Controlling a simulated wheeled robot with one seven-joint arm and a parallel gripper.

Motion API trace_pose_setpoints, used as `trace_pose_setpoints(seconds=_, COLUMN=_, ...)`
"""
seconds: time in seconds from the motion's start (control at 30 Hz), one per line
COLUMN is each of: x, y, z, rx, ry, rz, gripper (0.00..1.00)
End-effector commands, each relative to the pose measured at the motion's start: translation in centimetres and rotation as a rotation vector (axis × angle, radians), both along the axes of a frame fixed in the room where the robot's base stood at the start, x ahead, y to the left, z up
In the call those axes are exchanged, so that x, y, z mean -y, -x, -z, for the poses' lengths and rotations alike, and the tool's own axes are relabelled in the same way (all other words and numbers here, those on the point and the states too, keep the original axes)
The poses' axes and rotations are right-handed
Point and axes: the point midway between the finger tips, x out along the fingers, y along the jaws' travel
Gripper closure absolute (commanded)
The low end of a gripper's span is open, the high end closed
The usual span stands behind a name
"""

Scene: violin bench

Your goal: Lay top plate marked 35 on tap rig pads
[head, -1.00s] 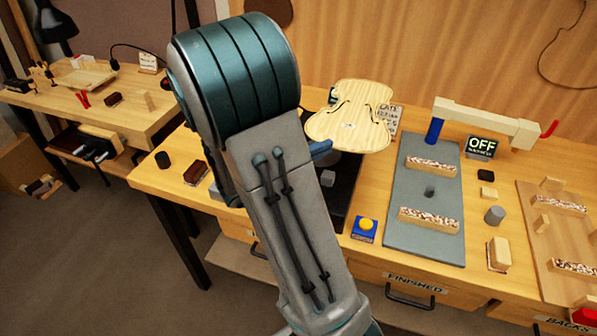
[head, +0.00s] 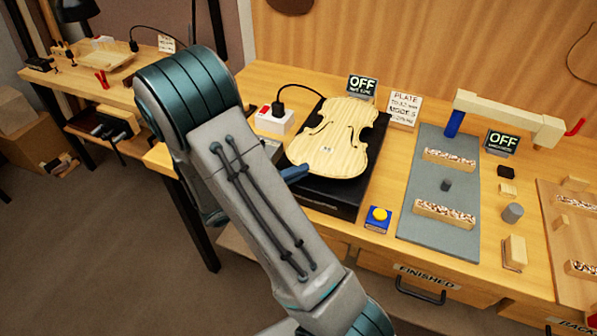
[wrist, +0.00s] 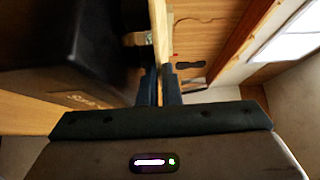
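The pale wooden violin top plate (head: 335,138), with f-holes, is over the black box (head: 322,195). I cannot tell whether it touches the box. Its small mark is too small to read. My gripper (head: 297,172) is at the plate's near left edge, mostly hidden behind my arm. In the wrist view, the fingers (wrist: 160,88) are shut on the edge of the plate (wrist: 161,40). The tap rig is a grey board (head: 420,200) to the right, with two bare speckled pads, a far one (head: 449,159) and a near one (head: 445,212).
A small dark peg (head: 446,185) stands between the pads. A yellow button on a blue base (head: 377,218) sits between box and rig. An OFF sign (head: 361,86) and PLATE card (head: 404,108) stand behind.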

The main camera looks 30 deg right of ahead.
Motion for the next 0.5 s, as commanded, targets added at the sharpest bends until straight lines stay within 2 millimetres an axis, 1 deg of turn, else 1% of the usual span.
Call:
trace_pose_setpoints(seconds=0.23, x=0.00, y=-0.01, z=0.09, rx=0.000, ry=0.000, rz=0.000, gripper=1.00)
trace_pose_setpoints(seconds=0.3, x=0.00, y=-0.01, z=0.05, rx=0.000, ry=0.000, rz=0.000, gripper=0.77)
trace_pose_setpoints(seconds=0.33, x=0.00, y=-0.01, z=0.05, rx=0.000, ry=0.000, rz=0.000, gripper=0.74)
trace_pose_setpoints(seconds=0.5, x=0.00, y=0.00, z=0.05, rx=0.000, ry=0.000, rz=0.000, gripper=0.74)
